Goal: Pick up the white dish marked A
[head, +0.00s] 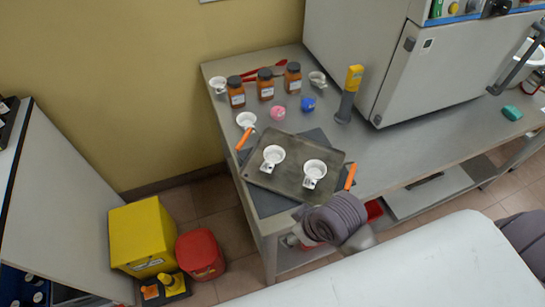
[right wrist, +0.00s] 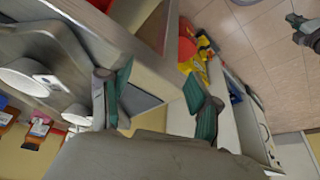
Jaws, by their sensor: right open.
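Two white dishes with small label tabs sit on a grey metal tray (head: 320,148): a left dish (head: 273,154) and a right dish (head: 315,169). The tab letters are too small to read, so I cannot tell which is A. Other white dishes stand behind: one at the tray's back left (head: 246,120), one at the far left (head: 218,85) and one at the back (head: 317,79). In the right wrist view, my right gripper (right wrist: 158,103) is open and empty at the table edge, apart from the white dishes (right wrist: 24,78).
Brown bottles (head: 266,85), a pink pot (head: 278,112), a blue item (head: 308,103) and a yellow-topped grey device (head: 347,95) stand behind the tray. A large grey cabinet (head: 420,75) is at right. Yellow (head: 140,232) and red (head: 198,252) bins stand on the floor.

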